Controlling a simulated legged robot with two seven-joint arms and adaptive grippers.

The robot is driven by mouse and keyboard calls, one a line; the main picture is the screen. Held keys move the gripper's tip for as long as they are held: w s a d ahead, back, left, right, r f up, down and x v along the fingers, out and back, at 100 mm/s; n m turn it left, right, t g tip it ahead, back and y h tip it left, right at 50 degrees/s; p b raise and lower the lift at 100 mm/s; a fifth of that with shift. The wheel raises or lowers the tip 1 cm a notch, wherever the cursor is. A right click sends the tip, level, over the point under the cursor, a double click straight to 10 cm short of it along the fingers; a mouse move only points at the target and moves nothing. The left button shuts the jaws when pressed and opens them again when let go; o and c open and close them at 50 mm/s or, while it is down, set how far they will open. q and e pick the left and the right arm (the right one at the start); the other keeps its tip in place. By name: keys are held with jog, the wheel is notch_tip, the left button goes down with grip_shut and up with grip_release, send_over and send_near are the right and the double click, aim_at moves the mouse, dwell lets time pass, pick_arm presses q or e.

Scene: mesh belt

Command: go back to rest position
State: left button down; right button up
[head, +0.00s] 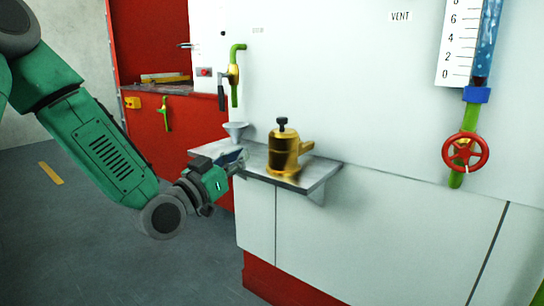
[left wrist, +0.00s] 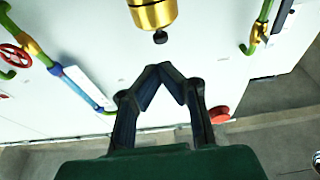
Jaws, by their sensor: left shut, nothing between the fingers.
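My left gripper (head: 238,160) reaches in from the left on the green arm, in front of the left end of a small grey shelf (head: 318,178). In the left wrist view its dark fingers (left wrist: 158,70) meet at the tips, shut and empty. A brass pot (head: 284,150) with a black knob stands on the shelf, to the right of the gripper and apart from it. The pot also shows at the top of the left wrist view (left wrist: 152,12), beyond the fingertips. My right gripper is in neither view.
A grey funnel (head: 236,130) is behind the gripper. A green pipe with a brass valve (head: 234,75) is on the white wall above. A red handwheel (head: 465,152) and a level gauge (head: 462,45) are at right. Open floor (head: 100,260) lies at lower left.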

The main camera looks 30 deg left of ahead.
pick_arm(q)
jog(key=s+d+f+g+p, duration=0.2)
jog(key=s+d+f+g, duration=0.15)
jog(key=f, duration=0.45)
jog(key=s+d+f+g+p, duration=0.2)
jog(key=f+g, duration=0.2)
jog(key=f, duration=0.3)
jog(key=s+d+f+g+p, duration=0.2)
jog(key=s+f+g+p, duration=0.15)
jog(key=f, duration=0.45)
jog(key=s+d+f+g+p, duration=0.1)
jog(key=s+f+g, duration=0.2)
jog(key=s, duration=0.4)
jog(key=s+d+f+g+y+p, duration=0.1)
jog(key=s+f+g, duration=0.2)
jog(key=s, duration=0.4)
jog(key=s+d+f+g+p, duration=0.1)
jog(key=s+f+g, duration=0.2)
jog(key=s+f, duration=0.2)
jog(key=s, duration=0.3)
jog(key=shift+d, duration=0.15)
jog(key=shift+w, duration=0.15)
